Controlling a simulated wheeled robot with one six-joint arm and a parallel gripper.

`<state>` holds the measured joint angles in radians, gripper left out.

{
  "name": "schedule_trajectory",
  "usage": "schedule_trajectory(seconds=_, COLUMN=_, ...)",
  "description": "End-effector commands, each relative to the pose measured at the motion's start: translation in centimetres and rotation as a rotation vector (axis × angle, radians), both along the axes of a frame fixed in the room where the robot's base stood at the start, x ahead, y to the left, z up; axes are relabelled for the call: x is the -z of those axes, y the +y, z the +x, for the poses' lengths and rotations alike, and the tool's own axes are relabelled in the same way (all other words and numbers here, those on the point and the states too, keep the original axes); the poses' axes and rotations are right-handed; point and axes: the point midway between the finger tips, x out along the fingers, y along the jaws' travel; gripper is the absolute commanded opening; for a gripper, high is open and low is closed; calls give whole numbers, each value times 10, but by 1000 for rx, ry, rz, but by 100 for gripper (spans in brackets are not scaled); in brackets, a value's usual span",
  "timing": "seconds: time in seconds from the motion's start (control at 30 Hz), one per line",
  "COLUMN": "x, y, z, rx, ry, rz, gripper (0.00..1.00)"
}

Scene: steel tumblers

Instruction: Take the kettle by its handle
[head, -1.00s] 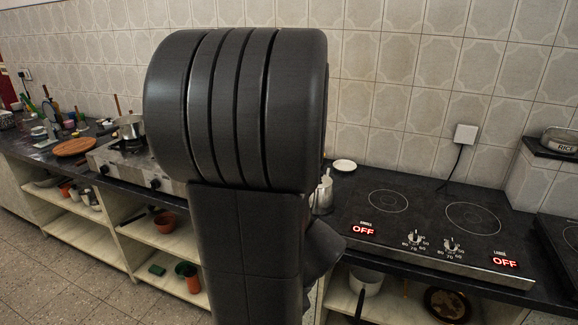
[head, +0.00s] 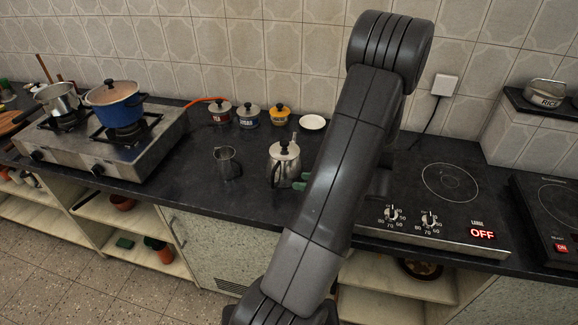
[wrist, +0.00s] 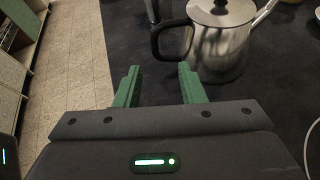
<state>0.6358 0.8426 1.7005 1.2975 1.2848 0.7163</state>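The steel kettle (head: 281,167) stands upright on the dark counter, with a black knob on its lid. In the wrist view the kettle (wrist: 222,42) is just ahead and to the right, its spout pointing away to the upper right. Its black handle (wrist: 156,42) is on the left side, ahead of the gap between my fingers. My gripper (wrist: 159,70) is open and empty, with green fingers short of the handle. In the head view my arm hides most of the gripper; only green fingertips show beside the kettle.
A steel tumbler (head: 227,163) stands left of the kettle. Several lidded jars, such as the yellow one (head: 279,114), and a white saucer (head: 312,122) are behind. A gas stove with a blue pot (head: 116,104) is left; an induction cooktop (head: 450,205) is right. Bare counter lies around the tumbler.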

Motion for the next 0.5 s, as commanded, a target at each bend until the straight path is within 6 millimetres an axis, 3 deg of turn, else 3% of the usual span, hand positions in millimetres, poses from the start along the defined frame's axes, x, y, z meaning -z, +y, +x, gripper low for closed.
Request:
schedule_trajectory(seconds=0.2, x=16, y=36, z=21, rx=-6, ry=3, rz=0, gripper=36)
schedule_trajectory(seconds=0.5, x=24, y=57, z=33, rx=-4, ry=3, rz=-1, gripper=36)
